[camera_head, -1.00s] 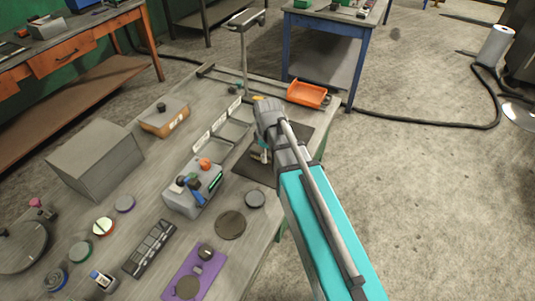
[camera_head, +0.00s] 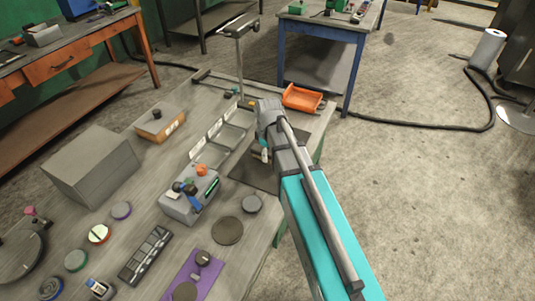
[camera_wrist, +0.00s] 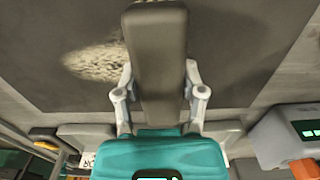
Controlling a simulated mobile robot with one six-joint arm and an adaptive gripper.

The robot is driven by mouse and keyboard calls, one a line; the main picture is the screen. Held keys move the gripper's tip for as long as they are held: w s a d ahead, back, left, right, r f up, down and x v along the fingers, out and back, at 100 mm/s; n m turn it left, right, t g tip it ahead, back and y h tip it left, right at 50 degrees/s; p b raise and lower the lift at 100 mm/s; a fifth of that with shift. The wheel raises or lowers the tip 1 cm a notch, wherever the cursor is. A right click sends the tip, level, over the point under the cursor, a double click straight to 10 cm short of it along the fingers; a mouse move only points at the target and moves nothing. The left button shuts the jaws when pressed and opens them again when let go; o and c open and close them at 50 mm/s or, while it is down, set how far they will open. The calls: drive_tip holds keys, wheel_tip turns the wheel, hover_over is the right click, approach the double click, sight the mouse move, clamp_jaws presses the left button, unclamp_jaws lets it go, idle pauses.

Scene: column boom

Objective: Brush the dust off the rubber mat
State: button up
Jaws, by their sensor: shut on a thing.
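The rubber mat (camera_head: 248,172) is a dark sheet on the grey workbench, partly hidden by my arm in the head view. In the wrist view the mat (camera_wrist: 45,35) fills the upper part. A pale, grainy dust patch (camera_wrist: 95,63) lies on it, left of the held tool. My gripper (camera_wrist: 159,72) is shut on a dark grey block-like brush (camera_wrist: 157,40), which points away over the mat. Its bristles are hidden, and I cannot tell whether it touches the mat. In the head view my gripper (camera_head: 265,152) is over the mat, mostly hidden.
A grey box with coloured knobs (camera_head: 188,195) stands just left of the mat, and divided grey trays (camera_head: 222,135) sit behind it. An orange bin (camera_head: 302,98) is at the far right corner. A dark disc (camera_head: 227,231) lies nearer. Open floor is at right.

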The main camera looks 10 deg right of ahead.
drive_tip(key=shift+w+d, duration=0.15)
drive_tip(key=shift+w, duration=0.05)
drive_tip(key=shift+w+d, duration=0.45)
drive_tip(key=shift+w, duration=0.2)
drive_tip(key=shift+w+d, duration=0.4)
drive_tip(key=shift+w, duration=0.25)
drive_tip(key=shift+w+d, duration=0.45)
drive_tip(key=shift+w, duration=0.25)
drive_tip(key=shift+w+d, duration=0.45)
drive_tip(key=shift+w, duration=0.2)
drive_tip(key=shift+w, duration=0.1)
drive_tip(key=shift+w+d, duration=0.5)
drive_tip(key=shift+w, duration=0.2)
drive_tip(key=shift+w+d, duration=0.45)
drive_tip(key=shift+w, duration=0.2)
drive_tip(key=shift+s+d, duration=0.1)
drive_tip(key=shift+s, duration=0.05)
